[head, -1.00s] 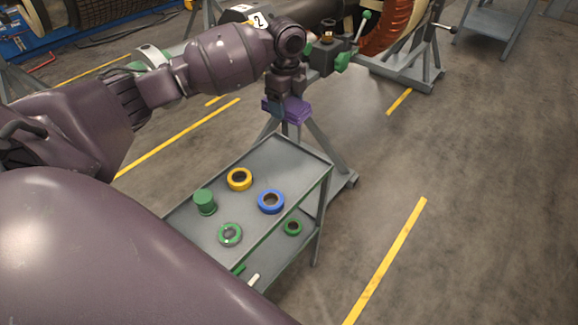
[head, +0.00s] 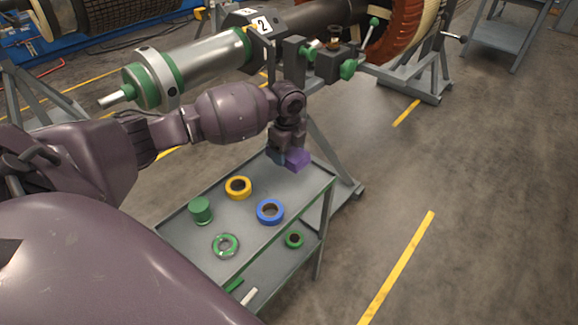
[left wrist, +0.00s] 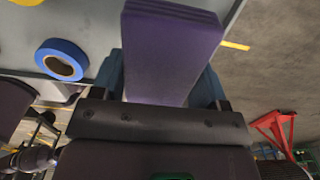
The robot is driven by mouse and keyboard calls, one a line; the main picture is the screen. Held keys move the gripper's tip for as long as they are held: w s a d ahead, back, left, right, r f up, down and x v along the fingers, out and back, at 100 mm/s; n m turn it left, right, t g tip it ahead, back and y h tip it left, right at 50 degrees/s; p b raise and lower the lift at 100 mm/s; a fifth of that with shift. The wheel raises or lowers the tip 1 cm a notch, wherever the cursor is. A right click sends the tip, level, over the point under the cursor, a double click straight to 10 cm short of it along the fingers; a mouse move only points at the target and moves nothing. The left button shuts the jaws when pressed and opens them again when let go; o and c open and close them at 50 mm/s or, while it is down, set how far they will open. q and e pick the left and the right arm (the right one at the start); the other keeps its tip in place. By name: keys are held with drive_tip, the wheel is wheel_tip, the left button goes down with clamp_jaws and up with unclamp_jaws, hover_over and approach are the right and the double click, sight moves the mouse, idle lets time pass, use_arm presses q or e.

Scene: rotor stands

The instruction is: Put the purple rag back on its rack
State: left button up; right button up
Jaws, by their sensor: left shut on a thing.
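The purple rag (head: 298,160) is a folded block between the fingers of my left gripper (head: 285,158), at the far right end of the grey cart's top (head: 238,226). In the left wrist view the rag (left wrist: 172,55) sticks out between two blue fingertips, which are shut on it. In the head view it appears above or at the cart top; I cannot tell whether it touches. I cannot make out a rack for certain in either view. My right gripper is not in view.
On the cart top are a yellow ring (head: 230,188), a blue ring (head: 260,213), a green ring (head: 216,248) and a green cylinder (head: 201,211). Another green ring (head: 287,240) lies on the lower shelf. A rotor stand (head: 335,160) rises just behind. The floor to the right is clear.

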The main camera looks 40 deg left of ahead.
sight(288, 173)
use_arm(q)
wheel_tip(288, 173, down, 5)
drive_tip(key=shift+f+b, duration=0.15)
drive_tip(key=shift+b, duration=0.5)
drive_tip(key=shift+f, duration=0.25)
drive_tip(key=shift+r, duration=0.1)
